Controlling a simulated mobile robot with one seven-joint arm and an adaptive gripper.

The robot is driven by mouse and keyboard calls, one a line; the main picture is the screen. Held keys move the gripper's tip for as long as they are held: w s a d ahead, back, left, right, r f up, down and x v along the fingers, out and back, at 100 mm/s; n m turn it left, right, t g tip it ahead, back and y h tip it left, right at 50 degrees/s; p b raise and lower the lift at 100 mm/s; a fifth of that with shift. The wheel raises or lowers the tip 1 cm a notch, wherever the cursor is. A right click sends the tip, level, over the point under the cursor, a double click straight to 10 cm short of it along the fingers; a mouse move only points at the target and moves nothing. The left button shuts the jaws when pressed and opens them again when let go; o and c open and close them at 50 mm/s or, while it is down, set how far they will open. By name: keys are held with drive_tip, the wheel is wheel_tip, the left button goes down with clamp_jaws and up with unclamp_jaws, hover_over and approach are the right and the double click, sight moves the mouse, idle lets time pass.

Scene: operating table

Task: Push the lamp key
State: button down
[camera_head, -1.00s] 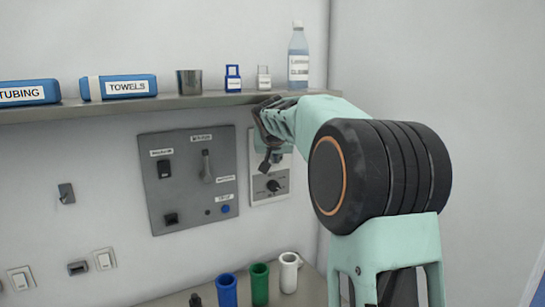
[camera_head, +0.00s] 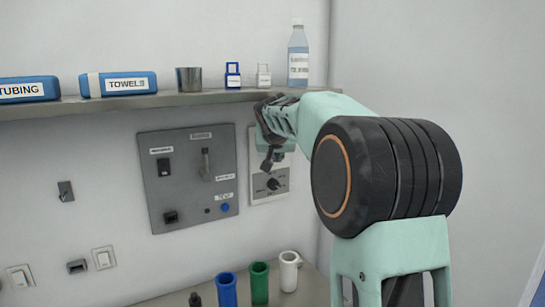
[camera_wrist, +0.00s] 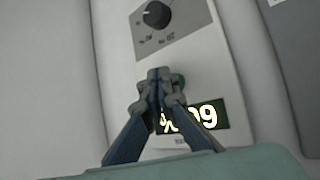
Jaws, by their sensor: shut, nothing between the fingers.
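A white wall unit (camera_head: 255,190) hangs right of the grey switch panel, below the shelf. The wrist view shows the unit upside down, with a black dial (camera_wrist: 156,14) and a lit display (camera_wrist: 206,116) reading about 60%.
The grey panel (camera_head: 182,205) carries several switches and a blue button (camera_head: 225,208). The shelf (camera_head: 215,98) above holds a bottle (camera_head: 298,55), a metal cup (camera_head: 189,79) and boxes. Blue, green and white tubes (camera_head: 289,272) stand below. White wall switches are at lower left.

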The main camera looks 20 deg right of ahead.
drive_tip(key=s+d+b, duration=0.1)
drive_tip(key=s+b, duration=0.1)
drive_tip(key=s, duration=0.4)
drive_tip(key=shift+b, duration=0.4)
